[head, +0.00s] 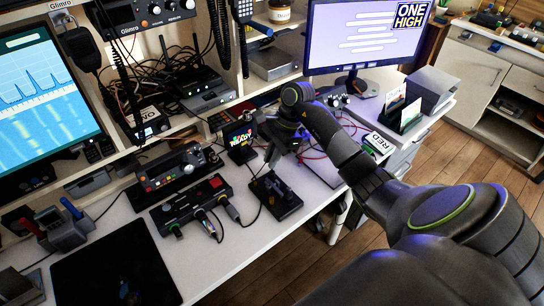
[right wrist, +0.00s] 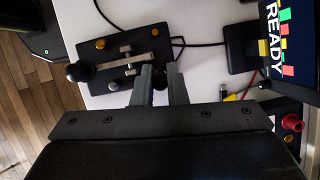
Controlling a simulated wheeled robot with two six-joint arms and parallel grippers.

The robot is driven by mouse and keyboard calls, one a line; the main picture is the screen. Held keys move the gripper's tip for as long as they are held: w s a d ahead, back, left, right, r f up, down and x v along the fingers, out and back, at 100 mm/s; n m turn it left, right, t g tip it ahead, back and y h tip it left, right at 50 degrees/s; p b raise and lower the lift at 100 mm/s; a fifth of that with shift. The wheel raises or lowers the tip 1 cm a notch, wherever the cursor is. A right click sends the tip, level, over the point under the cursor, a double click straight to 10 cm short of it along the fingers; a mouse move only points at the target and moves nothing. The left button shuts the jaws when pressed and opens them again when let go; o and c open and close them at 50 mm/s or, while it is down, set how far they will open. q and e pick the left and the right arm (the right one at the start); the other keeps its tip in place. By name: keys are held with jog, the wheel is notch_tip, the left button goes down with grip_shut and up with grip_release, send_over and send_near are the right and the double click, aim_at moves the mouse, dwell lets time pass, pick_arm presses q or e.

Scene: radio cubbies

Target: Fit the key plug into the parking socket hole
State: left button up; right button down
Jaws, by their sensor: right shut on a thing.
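My right gripper (right wrist: 161,78) is shut on a small dark thing between its fingertips, which looks like the key plug (right wrist: 162,84); the fingers hide most of it. In the head view the right gripper (head: 272,152) is above the desk, between the small READY screen and the black Morse key, its tips hard to make out. The Morse key (head: 274,194) stands on the desk; it also shows in the right wrist view (right wrist: 113,62), just beyond the fingers. I cannot pick out the parking socket hole in either view. My left gripper is not in view.
A black box (head: 184,207) with several cable plugs stands left of the Morse key. The READY screen (head: 240,138) is close to the gripper. Loose cables cross the desk. A card holder (head: 399,116) and monitor (head: 362,33) stand at the right. The front desk strip (head: 232,262) is clear.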

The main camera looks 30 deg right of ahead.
dwell(0.7)
jog(key=shift+b, duration=0.45)
dwell(0.4)
jog(key=shift+b, duration=0.5)
dwell(0.5)
jog(key=shift+b, duration=0.35)
jog(key=shift+f+b, duration=1.45)
jog(key=shift+b, duration=0.65)
